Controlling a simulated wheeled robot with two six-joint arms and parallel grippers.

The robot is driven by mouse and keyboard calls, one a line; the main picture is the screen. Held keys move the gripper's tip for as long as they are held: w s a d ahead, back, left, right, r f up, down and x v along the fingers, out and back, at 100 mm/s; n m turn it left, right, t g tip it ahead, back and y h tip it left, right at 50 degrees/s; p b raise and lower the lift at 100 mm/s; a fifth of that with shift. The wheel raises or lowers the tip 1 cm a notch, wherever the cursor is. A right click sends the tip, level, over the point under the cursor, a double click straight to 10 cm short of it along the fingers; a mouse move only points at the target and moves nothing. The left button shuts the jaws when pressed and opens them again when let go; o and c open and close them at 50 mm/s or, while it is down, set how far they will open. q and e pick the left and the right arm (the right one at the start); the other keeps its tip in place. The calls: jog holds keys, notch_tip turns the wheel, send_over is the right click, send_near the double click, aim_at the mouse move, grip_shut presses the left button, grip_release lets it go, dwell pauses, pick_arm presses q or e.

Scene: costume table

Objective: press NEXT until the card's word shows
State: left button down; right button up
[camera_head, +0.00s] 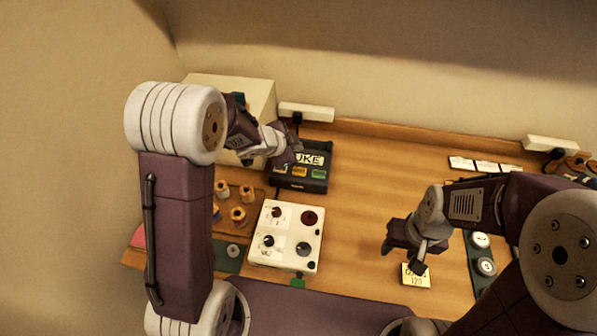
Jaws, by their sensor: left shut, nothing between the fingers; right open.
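The black device (314,184) stands at the back of the table, left of centre. Its pale display (312,160) shows letters that read "UKE", and the left end of the word is hidden behind my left gripper. Several coloured buttons line its front, including an orange one (299,171) and a green one (318,174); I cannot read their labels. My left gripper (291,152) is shut and empty at the device's upper left. A yellow card (416,281) lies at the front right, its writing too small to read surely. My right gripper (402,252) is open just above it.
A white panel with round dials (285,236) lies in front of the device. Spools (238,214) stand on a wooden tray at left. A cream box (258,92) and power strip (306,111) are behind. Dark strips with white discs (480,240) lie at right. The table's middle is clear.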

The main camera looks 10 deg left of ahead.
aim_at(298, 172)
pick_arm(q)
notch_tip(298, 172, down, 8)
jog(key=b, duration=0.7)
jog(key=shift+s+d+r, duration=0.1)
jog(key=shift+d+r, duration=0.05)
jog(key=shift+r, duration=0.05)
pick_arm(e)
notch_tip(298, 172, down, 8)
jog(key=shift+s+d+r, duration=0.1)
jog(key=shift+d, duration=0.05)
dwell(0.8)
pick_arm(q)
jog(key=shift+f, duration=0.35)
pick_arm(e)
jog(key=shift+f, duration=0.25)
pick_arm(q)
jog(key=shift+f+b, duration=0.5)
jog(key=shift+b, duration=0.15)
pick_arm(e)
jog(key=shift+f, duration=0.4)
pick_arm(q)
jog(key=shift+r+p, duration=0.9)
jog(key=shift+p, duration=0.1)
pick_arm(e)
jog(key=shift+r, duration=1)
